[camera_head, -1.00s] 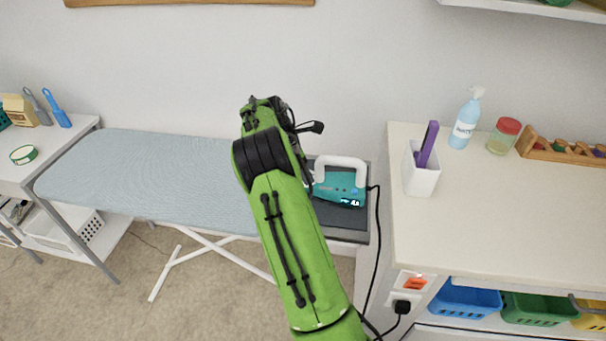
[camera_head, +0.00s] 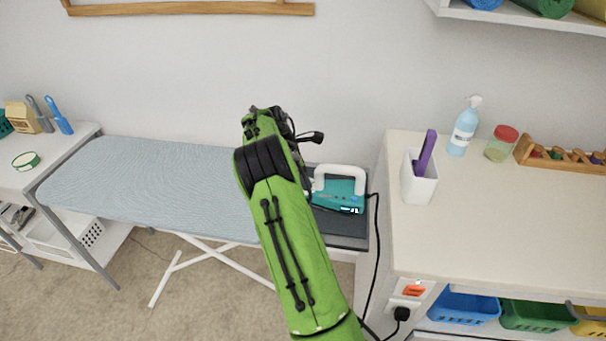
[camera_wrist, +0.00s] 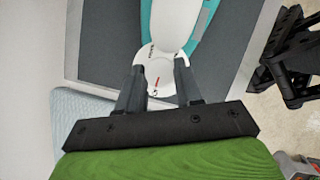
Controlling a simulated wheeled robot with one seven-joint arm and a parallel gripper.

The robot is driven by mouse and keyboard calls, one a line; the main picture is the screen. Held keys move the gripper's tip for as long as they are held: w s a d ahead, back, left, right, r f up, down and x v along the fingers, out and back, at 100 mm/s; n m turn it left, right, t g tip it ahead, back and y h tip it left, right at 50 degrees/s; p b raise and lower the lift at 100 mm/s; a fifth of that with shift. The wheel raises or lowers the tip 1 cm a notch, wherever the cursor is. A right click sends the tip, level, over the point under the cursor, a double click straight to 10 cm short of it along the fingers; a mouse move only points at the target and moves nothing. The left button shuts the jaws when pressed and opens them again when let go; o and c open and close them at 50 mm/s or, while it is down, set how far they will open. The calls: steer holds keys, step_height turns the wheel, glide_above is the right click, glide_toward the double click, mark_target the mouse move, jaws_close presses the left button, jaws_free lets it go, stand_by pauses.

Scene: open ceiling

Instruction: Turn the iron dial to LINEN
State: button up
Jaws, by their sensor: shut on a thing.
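The teal and white iron (camera_head: 345,190) sits on the dark grey rest at the right end of the ironing board, partly behind my arm in the head view. In the wrist view the iron (camera_wrist: 204,22) shows its teal body and white handle. The white round dial (camera_wrist: 154,67), with small black and red marks, lies between my fingers. My gripper (camera_wrist: 158,80) is shut on the dial, one finger on each side. The dial's lettering is too small to read. My fingertips are hidden in the head view.
The blue ironing board (camera_head: 150,185) extends left of my arm. A white counter (camera_head: 480,220) stands close on the right, with a white holder (camera_head: 419,183) near its edge. The iron's black cord (camera_head: 374,250) runs down to a wall socket (camera_head: 402,312).

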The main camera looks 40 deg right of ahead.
steer(key=m+p, duration=0.1)
steer(key=p, duration=0.1)
steer(key=m+p, duration=0.1)
steer(key=p, duration=0.1)
steer(key=shift+r+g+y+p, duration=0.3)
steer(key=shift+r, duration=0.1)
steer(key=m+p, duration=0.2)
steer(key=p, duration=0.1)
steer(key=shift+w+d+f+m+g+y+p, duration=0.1)
steer(key=shift+f+m+g+y+p, duration=0.05)
steer(key=shift+m+g+y+p, duration=0.2)
steer(key=m, duration=0.1)
steer(key=m+y+p, duration=0.1)
steer(key=m, duration=0.1)
steer(key=shift+d+f+g, duration=0.15)
steer(key=shift+f+g, duration=0.05)
steer(key=shift+g, duration=0.05)
steer(key=shift+m+y, duration=0.45)
steer(key=shift+m, duration=0.9)
steer(key=o, duration=1)
steer(key=shift+o, duration=0.2)
